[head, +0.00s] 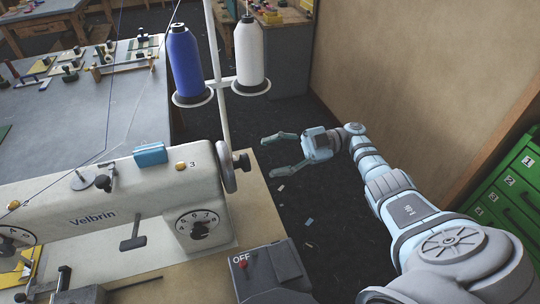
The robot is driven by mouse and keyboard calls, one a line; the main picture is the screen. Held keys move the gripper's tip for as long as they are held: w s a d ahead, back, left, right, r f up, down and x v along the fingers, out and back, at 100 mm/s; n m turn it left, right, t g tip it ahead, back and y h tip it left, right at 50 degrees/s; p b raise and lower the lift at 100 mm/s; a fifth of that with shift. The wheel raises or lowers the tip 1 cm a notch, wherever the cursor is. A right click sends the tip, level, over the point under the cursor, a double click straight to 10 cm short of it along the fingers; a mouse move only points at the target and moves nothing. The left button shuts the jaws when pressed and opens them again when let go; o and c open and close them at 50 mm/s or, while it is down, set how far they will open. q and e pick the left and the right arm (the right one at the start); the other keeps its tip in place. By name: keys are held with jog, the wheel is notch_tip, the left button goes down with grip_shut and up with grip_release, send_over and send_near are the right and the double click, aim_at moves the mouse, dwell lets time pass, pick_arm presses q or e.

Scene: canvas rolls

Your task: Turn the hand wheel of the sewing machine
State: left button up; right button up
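The white sewing machine (140,197), marked Velbrin, fills the lower left of the head view. Its hand wheel (227,167) is a grey disc on the right end of the machine, seen nearly edge-on, with a dark knob (242,161) at its hub. My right gripper (268,153) is open and empty, to the right of the hand wheel and apart from it. Its fingers point left towards the wheel. My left gripper is not in the view.
A thread stand with a blue cone (186,62) and a white cone (249,52) rises behind the wheel. A grey switch box (268,272) marked OFF sits in front at the table edge. A wall (420,70) and green drawers (510,190) stand at right.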

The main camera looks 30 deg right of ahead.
jog(key=m+b, duration=1.1)
jog(key=m, duration=2.5)
send_near(246, 162)
jog(key=p+x, duration=0.1)
jog(key=x, duration=0.2)
jog(key=p+x, duration=0.2)
jog(key=x, duration=0.1)
jog(key=w+f+p+x, duration=0.1)
jog(key=p+x, duration=0.1)
jog(key=x, duration=0.1)
jog(key=shift+w, duration=0.15)
jog(key=shift+w+a+f, duration=0.1)
jog(key=shift+a+f, duration=0.05)
jog(key=shift+a, duration=0.1)
